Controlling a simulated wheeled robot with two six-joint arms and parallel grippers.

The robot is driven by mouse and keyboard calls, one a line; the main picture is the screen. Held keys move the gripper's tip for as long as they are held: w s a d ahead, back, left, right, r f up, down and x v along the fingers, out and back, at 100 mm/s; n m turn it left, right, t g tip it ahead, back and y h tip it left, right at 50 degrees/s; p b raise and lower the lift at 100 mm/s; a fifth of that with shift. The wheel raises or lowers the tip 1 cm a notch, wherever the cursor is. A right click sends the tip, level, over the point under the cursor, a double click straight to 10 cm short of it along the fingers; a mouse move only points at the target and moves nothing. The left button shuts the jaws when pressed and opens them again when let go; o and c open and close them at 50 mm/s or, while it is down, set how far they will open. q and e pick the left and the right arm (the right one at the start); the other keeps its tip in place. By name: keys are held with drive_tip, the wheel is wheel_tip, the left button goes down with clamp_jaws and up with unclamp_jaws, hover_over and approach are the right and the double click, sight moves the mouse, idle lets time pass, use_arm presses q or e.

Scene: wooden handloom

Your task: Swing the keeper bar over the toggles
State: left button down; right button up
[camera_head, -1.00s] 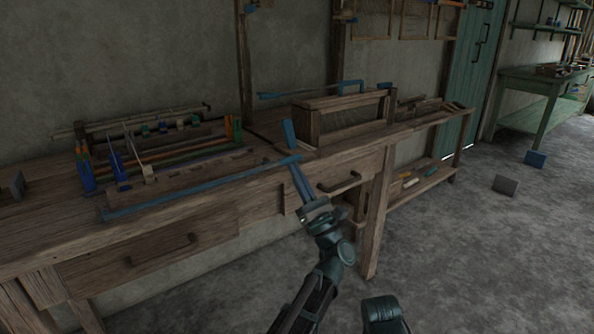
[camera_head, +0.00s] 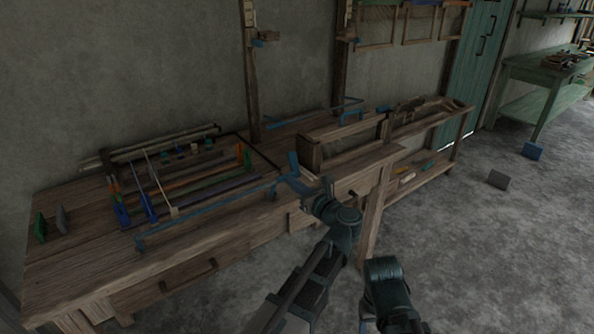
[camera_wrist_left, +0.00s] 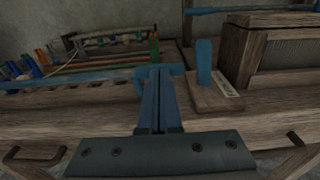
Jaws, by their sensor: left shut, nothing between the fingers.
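A long thin blue bar (camera_head: 205,211), which looks like the keeper bar, runs along the front of the loom frame. Its bent right end is beside my left gripper. In the left wrist view the bar (camera_wrist_left: 55,78) comes in from the left and ends close behind the fingers. My left gripper (camera_head: 287,179) is shut and empty; its fingers also show in the left wrist view (camera_wrist_left: 159,72). I cannot tell if they touch the bar. A blue upright handle (camera_wrist_left: 204,60) on a wooden block stands just right of the fingers. I cannot make out which parts are the toggles.
Coloured rods and blue uprights (camera_head: 148,205) fill the loom frame. A wooden box frame (camera_head: 340,147) stands to the right, with a second blue bar (camera_head: 310,115) behind it. Green and grey blocks (camera_head: 41,227) sit at the left. Drawer handles (camera_head: 188,277) project from the front.

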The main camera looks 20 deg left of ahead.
use_arm(q)
drive_tip(key=w+a+r+g+h+p, duration=0.1)
drive_tip(key=p, duration=0.3)
drive_tip(key=w+a+r+g+h+p, duration=0.1)
drive_tip(key=r+h+p, duration=0.1)
drive_tip(key=p, duration=0.3)
drive_tip(key=shift+w+a+r+g, duration=0.1)
drive_tip(key=shift+a+r+g, duration=0.05)
drive_tip(key=shift+a+g, duration=0.15)
drive_tip(key=shift+w+a+f+g+h+p, duration=0.3)
drive_tip(key=shift+w+a+h+p, duration=0.1)
drive_tip(key=shift+a+h+p, duration=0.3)
drive_tip(key=shift+w+a+f, duration=0.2)
drive_tip(key=shift+w+a, duration=1.15)
drive_tip(key=shift+a, duration=0.25)
drive_tip(key=shift+r, duration=0.1)
